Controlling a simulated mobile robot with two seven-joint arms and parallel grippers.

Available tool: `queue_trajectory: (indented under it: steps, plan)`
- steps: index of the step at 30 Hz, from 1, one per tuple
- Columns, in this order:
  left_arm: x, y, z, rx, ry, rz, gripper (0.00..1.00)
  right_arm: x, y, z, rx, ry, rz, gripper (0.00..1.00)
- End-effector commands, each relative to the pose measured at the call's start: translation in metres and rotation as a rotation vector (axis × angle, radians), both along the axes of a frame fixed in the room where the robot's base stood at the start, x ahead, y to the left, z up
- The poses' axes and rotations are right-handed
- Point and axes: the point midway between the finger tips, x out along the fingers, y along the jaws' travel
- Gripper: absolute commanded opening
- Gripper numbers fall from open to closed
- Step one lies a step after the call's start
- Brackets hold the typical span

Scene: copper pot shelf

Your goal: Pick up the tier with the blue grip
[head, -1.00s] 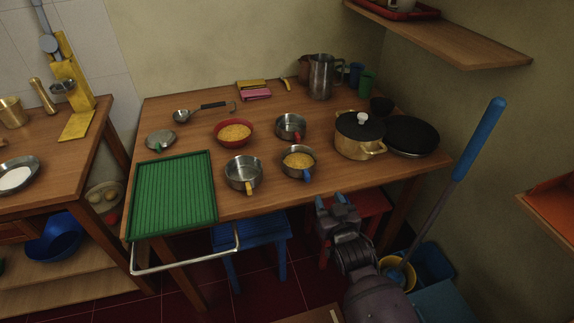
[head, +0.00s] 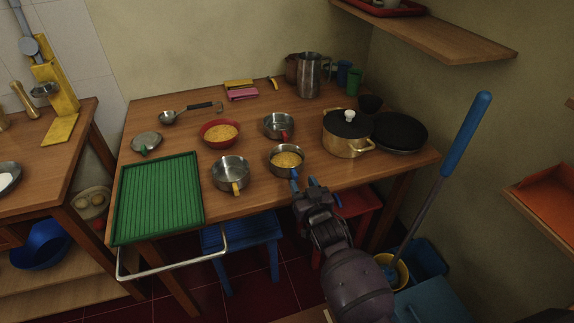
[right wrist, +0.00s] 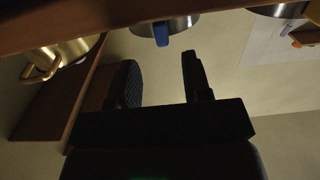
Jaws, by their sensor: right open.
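The tier with the blue grip is a small round steel pan (head: 273,166) holding yellow food, near the front edge of the wooden table. Its blue grip (head: 294,174) points toward the front edge. In the right wrist view, the blue grip (right wrist: 161,35) shows beyond the fingertips, between their lines, and part of the steel wall (right wrist: 180,23) shows. My right gripper (head: 303,183) is open and empty at the table's front edge, close to the grip but not around it. It also shows in the right wrist view (right wrist: 158,65). My left gripper is not in view.
A steel tier with a yellow grip (head: 230,173) stands to the left, one with a red grip (head: 278,124) behind. A brass pot (head: 345,146) with a black lid stands to the right. A green ribbed tray (head: 160,198) lies at the left. A blue-handled mop (head: 466,135) leans at the right.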

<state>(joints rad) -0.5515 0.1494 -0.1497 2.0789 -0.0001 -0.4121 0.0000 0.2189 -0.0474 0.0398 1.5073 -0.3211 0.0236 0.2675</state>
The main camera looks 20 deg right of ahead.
Motion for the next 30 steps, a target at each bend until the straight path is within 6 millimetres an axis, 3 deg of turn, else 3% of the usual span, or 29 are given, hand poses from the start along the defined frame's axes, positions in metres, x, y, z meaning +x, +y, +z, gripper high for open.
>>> queue_trajectory:
  steps: [12, 22, 30]
  plan:
    - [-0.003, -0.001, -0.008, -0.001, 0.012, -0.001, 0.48, 0.045, 0.006, -0.004, 0.001, 0.001, 0.0, 0.45]
    - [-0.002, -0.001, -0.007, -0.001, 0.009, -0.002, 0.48, 0.049, 0.006, -0.002, 0.001, -0.001, 0.0, 0.45]
    - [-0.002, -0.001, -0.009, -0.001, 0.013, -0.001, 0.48, 0.049, 0.006, -0.002, 0.001, -0.001, 0.0, 0.03]
